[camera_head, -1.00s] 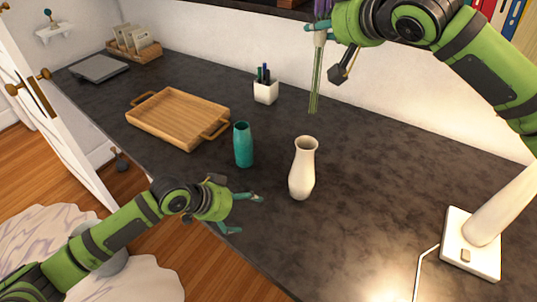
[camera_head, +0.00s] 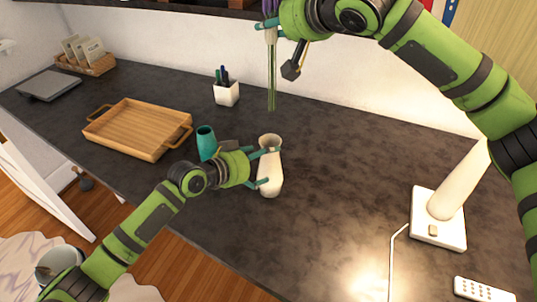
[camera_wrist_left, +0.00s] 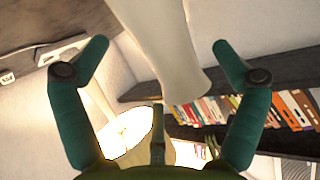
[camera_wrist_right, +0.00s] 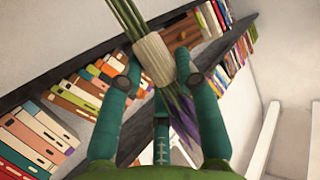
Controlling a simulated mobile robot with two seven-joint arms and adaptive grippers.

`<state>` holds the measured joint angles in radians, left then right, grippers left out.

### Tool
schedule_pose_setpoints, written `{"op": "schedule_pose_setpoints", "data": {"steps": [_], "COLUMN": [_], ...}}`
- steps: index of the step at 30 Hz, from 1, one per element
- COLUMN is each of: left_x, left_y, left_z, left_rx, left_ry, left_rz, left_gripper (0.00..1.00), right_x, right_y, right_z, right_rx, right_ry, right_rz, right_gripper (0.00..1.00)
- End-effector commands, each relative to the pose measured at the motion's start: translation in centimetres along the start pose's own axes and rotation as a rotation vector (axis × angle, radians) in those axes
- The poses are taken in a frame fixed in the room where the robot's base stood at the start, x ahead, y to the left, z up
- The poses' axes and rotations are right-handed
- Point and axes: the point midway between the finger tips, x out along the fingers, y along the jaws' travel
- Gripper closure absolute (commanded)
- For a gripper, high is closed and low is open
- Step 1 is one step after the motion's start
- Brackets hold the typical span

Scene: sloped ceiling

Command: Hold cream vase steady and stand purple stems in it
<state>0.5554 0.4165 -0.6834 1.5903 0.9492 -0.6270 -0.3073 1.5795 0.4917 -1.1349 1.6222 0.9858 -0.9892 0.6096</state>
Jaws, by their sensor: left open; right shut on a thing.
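The cream vase (camera_head: 270,178) stands upright on the dark counter. My left gripper (camera_head: 270,167) is open, with its fingers at either side of the vase. In the left wrist view the vase (camera_wrist_left: 160,45) shows between the two spread fingers (camera_wrist_left: 150,75), with gaps visible beside it. My right gripper (camera_head: 268,30) is shut on the purple stems (camera_head: 271,85), held in the air beyond the vase with the green stalks hanging down. In the right wrist view the fingers (camera_wrist_right: 155,65) close on the pale wrap, and purple blooms (camera_wrist_right: 183,112) show past it.
A teal vase (camera_head: 206,142) stands just behind my left gripper. A wooden tray (camera_head: 135,128), a white pen cup (camera_head: 227,94) and a grey laptop-like slab (camera_head: 48,86) lie farther left. A white lamp base (camera_head: 438,218) with a cable is at the right. The counter's middle right is clear.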

Motion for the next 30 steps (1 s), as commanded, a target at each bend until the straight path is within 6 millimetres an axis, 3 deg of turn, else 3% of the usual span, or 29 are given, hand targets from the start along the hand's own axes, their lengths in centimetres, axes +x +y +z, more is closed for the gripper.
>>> {"op": "schedule_pose_setpoints", "data": {"steps": [7, 18, 24, 30], "left_x": [2.6, 3.0, 3.0, 3.0], "left_y": [0.0, 0.0, 0.0, -0.1], "left_z": [0.0, 0.0, 0.0, 0.1], "left_rx": [-0.001, 0.0, 0.0, 0.001], "left_ry": [0.0, 0.0, 0.0, -0.002], "left_rz": [0.0, 0.0, -0.001, -0.001], "left_gripper": [0.04, 0.04, 0.81, 0.81], "right_x": [0.0, 0.0, 0.0, 0.1], "right_y": [0.0, 0.0, 0.0, 0.0], "right_z": [0.0, 0.0, 0.0, 0.2], "right_rx": [0.0, 0.0, 0.0, 0.0], "right_ry": [0.001, 0.001, 0.0, 0.0], "right_rz": [0.0, 0.0, 0.0, 0.0], "right_gripper": [0.9, 0.9, 0.9, 0.9]}}
